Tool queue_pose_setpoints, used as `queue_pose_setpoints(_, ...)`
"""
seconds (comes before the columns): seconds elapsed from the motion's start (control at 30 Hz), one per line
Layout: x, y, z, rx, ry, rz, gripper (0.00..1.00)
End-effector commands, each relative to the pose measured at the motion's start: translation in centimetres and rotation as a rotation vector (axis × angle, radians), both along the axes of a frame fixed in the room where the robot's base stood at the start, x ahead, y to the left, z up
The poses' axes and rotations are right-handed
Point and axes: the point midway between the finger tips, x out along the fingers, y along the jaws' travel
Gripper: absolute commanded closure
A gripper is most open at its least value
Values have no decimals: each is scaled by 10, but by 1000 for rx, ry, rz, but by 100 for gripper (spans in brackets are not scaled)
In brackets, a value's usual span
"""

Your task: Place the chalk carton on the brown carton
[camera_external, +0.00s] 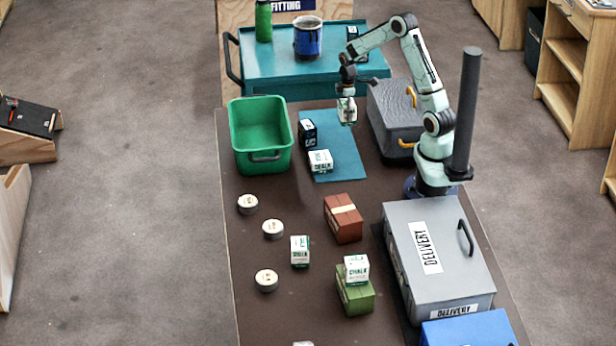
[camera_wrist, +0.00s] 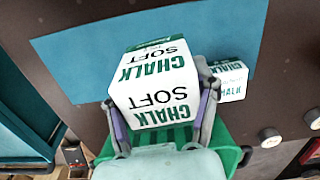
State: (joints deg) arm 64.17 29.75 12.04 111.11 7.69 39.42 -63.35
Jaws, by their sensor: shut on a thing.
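My gripper (camera_external: 347,94) is shut on a white chalk carton (camera_external: 347,111) with green lettering, held in the air above the far end of the table. In the wrist view the held chalk carton (camera_wrist: 152,88) sits between both fingers, with "CHALK SOFT" showing on it. The brown carton (camera_external: 343,219), with a pale band across its top, stands on the table nearer the camera, well apart from my gripper. Its top is bare.
One chalk carton (camera_external: 300,251) stands nearer; another (camera_external: 356,268) sits on a green carton (camera_external: 355,296).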

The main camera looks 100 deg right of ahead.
Motion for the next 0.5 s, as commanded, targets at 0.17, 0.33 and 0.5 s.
queue_pose_setpoints(0.17,-6,15,-4,1,1,88,80)
queue_pose_setpoints(0.33,19,54,2,-1,0,278,80)
queue_pose_setpoints(0.5,52,113,11,-1,-1,529,80)
